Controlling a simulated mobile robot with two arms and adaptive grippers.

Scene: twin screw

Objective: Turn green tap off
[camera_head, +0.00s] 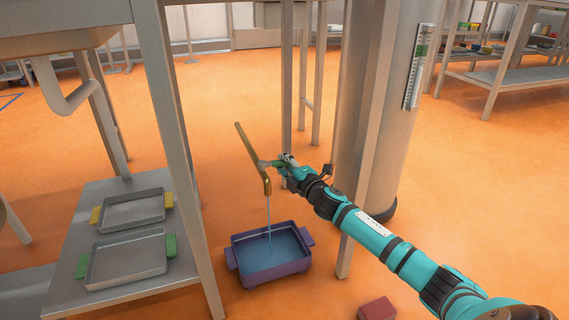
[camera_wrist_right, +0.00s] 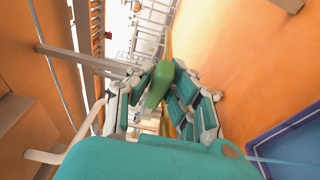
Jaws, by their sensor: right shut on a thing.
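A brass-coloured tap pipe (camera_head: 250,157) hangs in the middle of the head view, and a thin stream of water (camera_head: 269,220) falls from its lower end. The water lands in a purple tray (camera_head: 237,262) on the floor. My right gripper (camera_head: 284,166) is at the tap's right side, shut on its green handle. In the right wrist view the green handle (camera_wrist_right: 158,87) sits between the fingers of the right gripper (camera_wrist_right: 163,100). The fingers partly hide where the handle joins the pipe. My left gripper is not in view.
A metal table leg (camera_head: 180,150) stands left of the tap. Two grey trays, one with yellow grips (camera_head: 133,211) and one with green grips (camera_head: 126,261), rest on a low shelf. A large grey column (camera_head: 385,150) stands behind my right arm. A red block (camera_head: 377,309) lies in front.

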